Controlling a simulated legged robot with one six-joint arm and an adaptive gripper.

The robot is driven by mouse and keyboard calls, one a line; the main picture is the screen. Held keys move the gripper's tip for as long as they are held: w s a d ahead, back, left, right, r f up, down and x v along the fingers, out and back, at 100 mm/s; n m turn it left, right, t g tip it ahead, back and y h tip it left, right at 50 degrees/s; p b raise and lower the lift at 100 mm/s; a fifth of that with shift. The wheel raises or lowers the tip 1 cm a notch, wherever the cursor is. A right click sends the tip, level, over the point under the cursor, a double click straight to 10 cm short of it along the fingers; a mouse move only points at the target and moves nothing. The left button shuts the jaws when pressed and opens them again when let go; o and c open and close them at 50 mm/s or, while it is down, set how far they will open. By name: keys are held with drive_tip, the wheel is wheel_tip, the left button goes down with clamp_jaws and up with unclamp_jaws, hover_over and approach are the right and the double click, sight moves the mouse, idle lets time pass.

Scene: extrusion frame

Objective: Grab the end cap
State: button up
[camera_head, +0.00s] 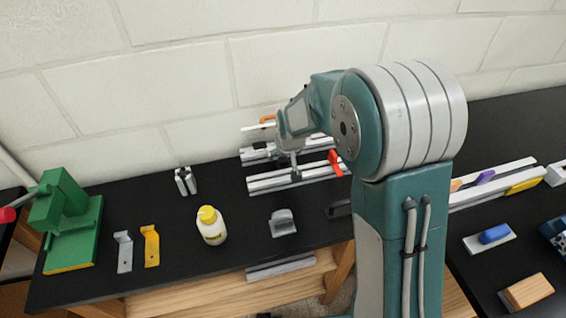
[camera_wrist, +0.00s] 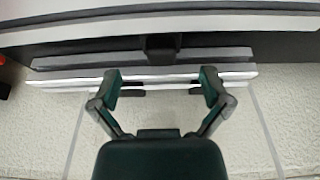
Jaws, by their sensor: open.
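In the head view, my gripper (camera_head: 293,160) is over the extrusions (camera_head: 285,180) near the wall, partly hidden by my wrist. I cannot make out the end cap for sure in the head view.
A yellow-capped bottle (camera_head: 212,226), a grey metal part (camera_head: 282,222), a short upright profile (camera_head: 185,181) and two brackets (camera_head: 124,252) stand on the black bench. A green press (camera_head: 70,225) is at the left. The white block wall (camera_head: 180,90) is close behind. A red part (camera_head: 335,162) is on the extrusions.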

sight(283, 158)
drive_tip(key=x, duration=0.3)
drive_tip(key=shift+w+a+f, duration=0.15)
drive_tip(key=c, duration=1)
drive_tip(key=shift+c, duration=0.2)
